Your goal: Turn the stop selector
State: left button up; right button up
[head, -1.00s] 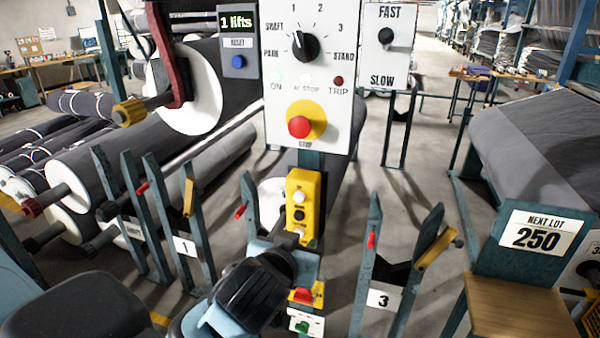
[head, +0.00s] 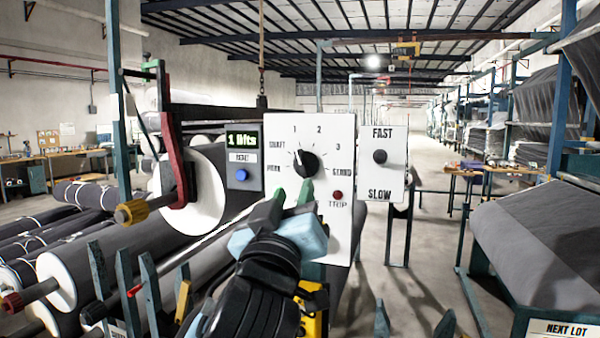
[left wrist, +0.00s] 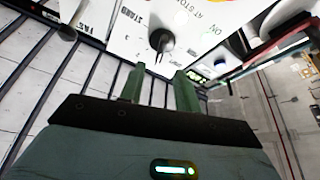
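The stop selector (head: 306,163) is a black round knob on a white panel (head: 340,130), ringed by SHAFT, PARK, 1, 2, 3 and STAND marks. Its white pointer leans up and left, roughly between SHAFT and 1. My left gripper (head: 292,192) has green fingers, set apart with nothing between them. It is just below the knob in the head view and hides the panel's lower left. In the left wrist view the knob (left wrist: 160,42) lies beyond the gap between the fingertips (left wrist: 160,75), seemingly not touched. My right gripper is not in view.
A FAST/SLOW panel with a knob (head: 380,156) hangs at the right. A counter box (head: 243,158) with a blue reset button is at the left. A red TRIP lamp (head: 338,195) sits below the selector. Grey rolls (head: 120,235) lie left; draped cloth (head: 540,230) stands right.

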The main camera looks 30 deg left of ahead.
aim_at(302, 167)
pick_arm(q)
jog(key=shift+x, duration=3.75)
jog(key=shift+f, duration=0.1)
grip_shut()
